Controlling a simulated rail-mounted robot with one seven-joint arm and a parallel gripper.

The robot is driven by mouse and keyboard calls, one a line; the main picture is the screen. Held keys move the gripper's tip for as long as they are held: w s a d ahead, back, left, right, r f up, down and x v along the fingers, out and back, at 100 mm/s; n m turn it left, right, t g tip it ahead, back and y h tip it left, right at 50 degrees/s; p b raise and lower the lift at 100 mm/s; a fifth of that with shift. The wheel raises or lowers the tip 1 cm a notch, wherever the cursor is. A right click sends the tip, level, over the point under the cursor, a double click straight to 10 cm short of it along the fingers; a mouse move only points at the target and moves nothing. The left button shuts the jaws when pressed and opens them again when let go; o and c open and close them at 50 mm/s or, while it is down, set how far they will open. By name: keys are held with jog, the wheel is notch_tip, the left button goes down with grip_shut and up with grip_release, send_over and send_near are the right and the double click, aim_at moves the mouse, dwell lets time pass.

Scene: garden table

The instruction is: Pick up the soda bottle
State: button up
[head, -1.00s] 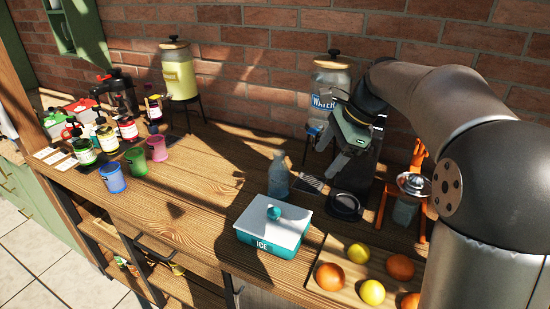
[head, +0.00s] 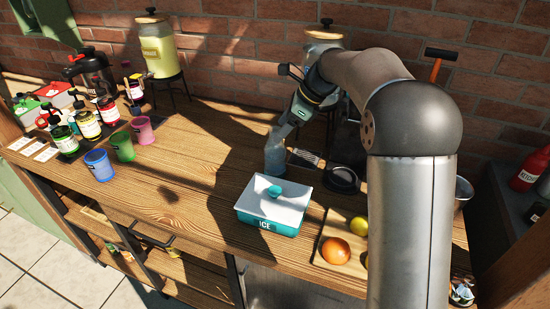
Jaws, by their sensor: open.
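The soda bottle (head: 274,157) is a clear, bluish bottle standing upright on the wooden counter, just behind the ice box. My gripper (head: 286,121) is open and tilted down toward the bottle, with its fingers at the bottle's top. The fingers overlap the bottle's neck and cap in this view. I cannot tell whether they are around the neck, touching it or just behind it.
The teal and white ice box (head: 273,207) stands in front of the bottle. A black round strainer (head: 341,180) is to the right. A board (head: 333,232) with fruit is at front right. Blue, green and pink cups (head: 99,164) stand left. Counter between is clear.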

aim_at(266, 146)
jog(key=shift+x, duration=3.05)
grip_shut()
